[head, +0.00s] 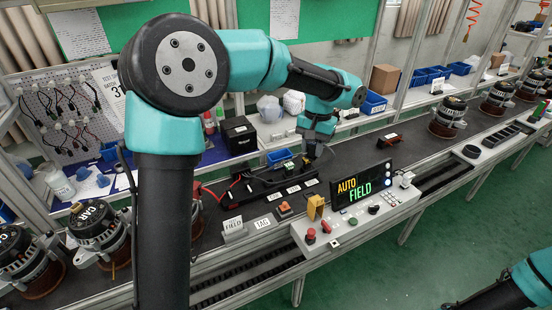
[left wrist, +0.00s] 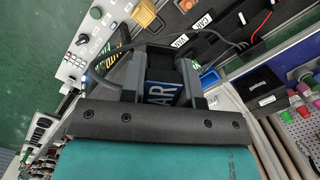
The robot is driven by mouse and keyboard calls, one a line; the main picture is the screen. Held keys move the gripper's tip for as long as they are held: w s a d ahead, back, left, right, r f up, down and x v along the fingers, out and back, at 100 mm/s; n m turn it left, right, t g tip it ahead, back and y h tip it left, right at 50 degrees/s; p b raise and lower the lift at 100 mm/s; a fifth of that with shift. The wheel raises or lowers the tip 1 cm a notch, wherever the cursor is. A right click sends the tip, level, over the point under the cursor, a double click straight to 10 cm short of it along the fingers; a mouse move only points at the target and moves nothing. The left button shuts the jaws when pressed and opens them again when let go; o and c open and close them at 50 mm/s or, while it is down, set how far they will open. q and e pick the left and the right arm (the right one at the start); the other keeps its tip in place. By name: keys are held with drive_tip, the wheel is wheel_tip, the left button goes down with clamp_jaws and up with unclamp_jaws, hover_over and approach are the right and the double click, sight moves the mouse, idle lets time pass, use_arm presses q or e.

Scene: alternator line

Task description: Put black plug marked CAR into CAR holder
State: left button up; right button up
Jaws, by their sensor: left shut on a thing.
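My left gripper (head: 311,152) reaches down over the far side of the bench, near the right end of the black holder row (head: 268,192). In the left wrist view its two fingers (left wrist: 163,84) are shut on a black plug with a blue label (left wrist: 160,89) on which "AR" can be read. The plug is mostly hidden in the head view. The holder row shows in the left wrist view at the top, with white labels including CAR (left wrist: 202,21) and VAN (left wrist: 180,40). The plug is apart from the CAR label. My right gripper is out of view.
A control panel (head: 352,215) with an AUTO FIELD display stands in front of the holder row. A blue bin (head: 279,156) and a black box (head: 239,134) lie behind. Dark cables run by the gripper. Alternators (head: 98,226) stand on the line at both ends.

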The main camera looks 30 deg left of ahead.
use_arm(q)
drive_tip(key=w+a+f+m, duration=0.2)
drive_tip(key=a+f+m, duration=0.1)
drive_tip(key=a+f, duration=0.4)
drive_tip(key=w+a+f+m, duration=0.3)
drive_tip(key=a+f+m, duration=0.1)
drive_tip(key=a+f, duration=0.4)
drive_tip(key=a, duration=0.2)
drive_tip(key=shift+w+a+y, duration=0.3)
drive_tip(key=shift+a+y, duration=0.05)
drive_tip(key=shift+y, duration=0.05)
drive_tip(key=shift+f, duration=0.1)
drive_tip(key=shift+f, duration=2.75)
drive_tip(key=shift+f, duration=1.3)
drive_tip(key=o, duration=1)
